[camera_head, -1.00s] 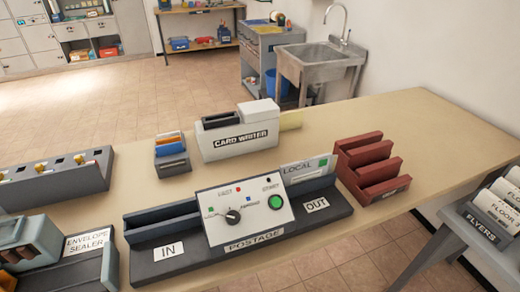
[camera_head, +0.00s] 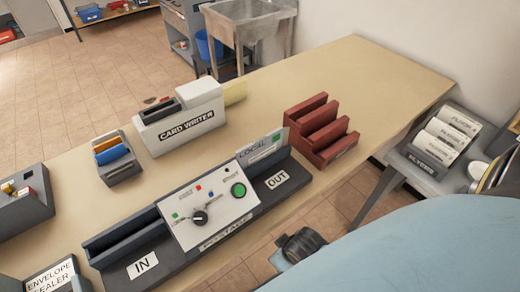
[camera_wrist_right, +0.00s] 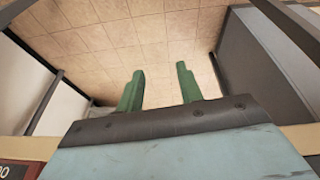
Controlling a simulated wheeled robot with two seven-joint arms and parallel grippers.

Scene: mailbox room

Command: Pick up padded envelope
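No item in view is clearly a padded envelope. A pale labelled envelope marked LOCAL (camera_head: 262,148) stands in the OUT side of the postage machine (camera_head: 210,212). A pale yellow flat piece (camera_head: 235,92) lies beside the card writer; I cannot tell what it is. My right gripper (camera_wrist_right: 158,85) shows two green fingers spread apart with nothing between them, over tiled floor. In the head view my pale blue right arm crosses the lower right, and its fingers do not show. My left gripper is in neither current view.
The card writer (camera_head: 180,118), a small slotted holder (camera_head: 117,158) and a red rack (camera_head: 320,130) stand on the table (camera_head: 385,80). The table's far right is clear. A side table with a flyers holder (camera_head: 440,145) stands at right. A sink (camera_head: 245,25) is behind.

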